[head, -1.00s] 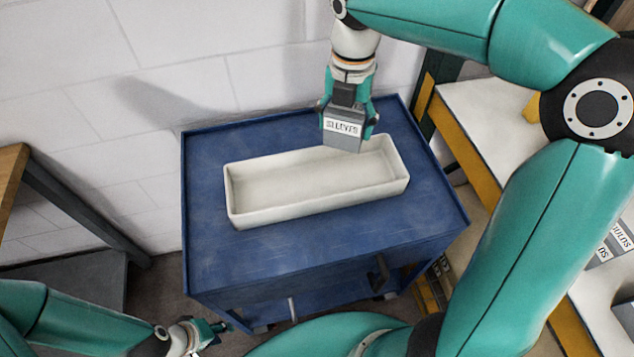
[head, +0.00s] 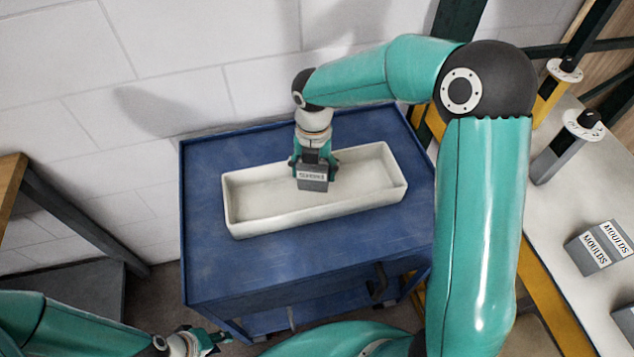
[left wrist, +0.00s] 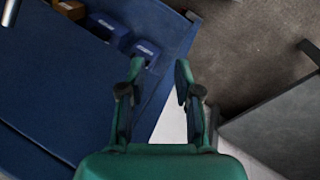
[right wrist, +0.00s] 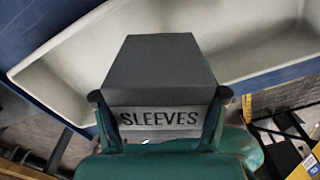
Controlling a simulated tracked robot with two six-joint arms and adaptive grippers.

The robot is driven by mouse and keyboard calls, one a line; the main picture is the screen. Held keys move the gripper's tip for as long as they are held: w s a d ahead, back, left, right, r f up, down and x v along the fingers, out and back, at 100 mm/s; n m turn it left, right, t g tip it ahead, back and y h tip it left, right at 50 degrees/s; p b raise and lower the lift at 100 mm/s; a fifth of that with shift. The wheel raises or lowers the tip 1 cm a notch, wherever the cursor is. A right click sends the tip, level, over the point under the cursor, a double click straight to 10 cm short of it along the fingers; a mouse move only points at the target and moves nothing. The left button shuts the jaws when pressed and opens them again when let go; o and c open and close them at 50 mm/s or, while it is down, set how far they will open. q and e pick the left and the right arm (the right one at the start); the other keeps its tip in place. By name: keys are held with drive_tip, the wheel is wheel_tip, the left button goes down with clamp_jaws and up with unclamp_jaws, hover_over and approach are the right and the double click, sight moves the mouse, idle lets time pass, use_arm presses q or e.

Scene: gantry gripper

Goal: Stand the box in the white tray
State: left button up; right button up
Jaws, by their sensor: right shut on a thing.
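The white tray (head: 370,173) is long and shallow and lies on top of the blue cart (head: 225,265); it also shows in the right wrist view (right wrist: 262,40). My right gripper (head: 312,168) points down over the tray's middle, shut on a grey box (head: 312,184) with a white label reading SLEEVES. The box (right wrist: 160,70) sits between both fingers in the right wrist view. Its lower end is at or just above the tray floor; I cannot tell whether it touches. My left gripper (head: 218,338) is low at the front left, open and empty; its parted fingers show in the left wrist view (left wrist: 158,85).
Two grey boxes labelled MOULDS (head: 600,248) stand on a pale bench (head: 560,210) at the right. A wood-topped table (head: 12,175) is at the left. The tray floor on both sides of the held box is clear. A wall is behind the cart.

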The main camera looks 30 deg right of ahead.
drive_tip(key=shift+f, duration=3.05)
drive_tip(key=o, duration=1.5)
drive_tip(key=shift+r, duration=0.1)
wheel_tip(320, 180, up, 12)
drive_tip(key=shift+f, duration=0.1)
